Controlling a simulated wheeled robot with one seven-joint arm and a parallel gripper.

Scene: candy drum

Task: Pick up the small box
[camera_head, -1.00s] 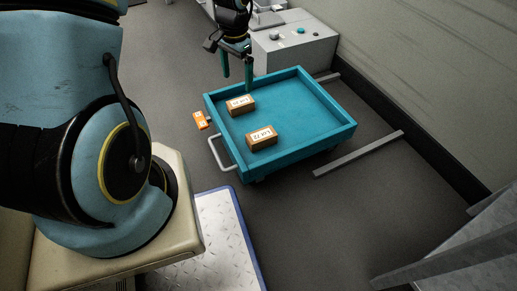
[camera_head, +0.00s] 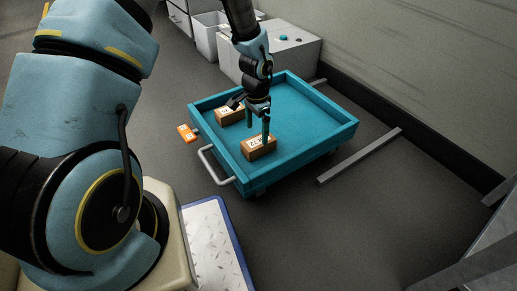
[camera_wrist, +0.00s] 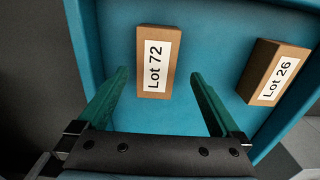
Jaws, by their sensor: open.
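Two small brown boxes with white labels lie in a teal tray cart (camera_head: 312,130). The nearer box (camera_head: 250,152) is at the cart's near left; its label reads "Lot 72" in the wrist view (camera_wrist: 144,84). The other box (camera_head: 224,119) sits farther back, partly behind my gripper; it shows at the right of the wrist view (camera_wrist: 256,68), labelled "Lot 26". My gripper (camera_head: 256,134) is open and empty, pointing down over the cart by the nearer box. In the wrist view, the Lot 72 box lies ahead of and between the two green fingers (camera_wrist: 158,92), not gripped.
The cart has raised walls and a grey handle (camera_head: 213,168) at its near left.

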